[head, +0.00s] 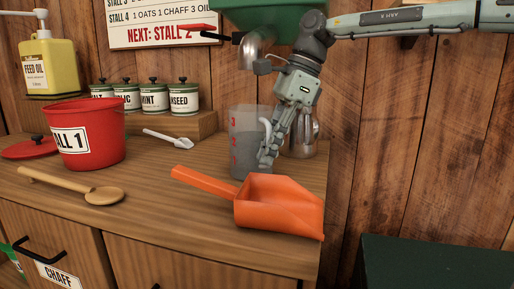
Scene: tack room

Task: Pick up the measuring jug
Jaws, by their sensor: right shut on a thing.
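The measuring jug (239,141) is clear grey plastic with red numbers. It is upright at the right part of the wooden counter, behind the orange scoop. My right gripper (266,160) comes down from the upper right and is shut on the jug's handle side. Its fingers hide most of the handle. The scoop hides part of the jug's foot, and I cannot tell whether the base touches the counter. My left gripper is not in view.
The orange scoop (279,207) lies in front of the jug. A metal pitcher (304,137) stands close behind my right gripper. A metal spout (251,50) hangs above the jug. A red bucket (97,135), wooden spoon (103,195) and white scoop (170,138) are left.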

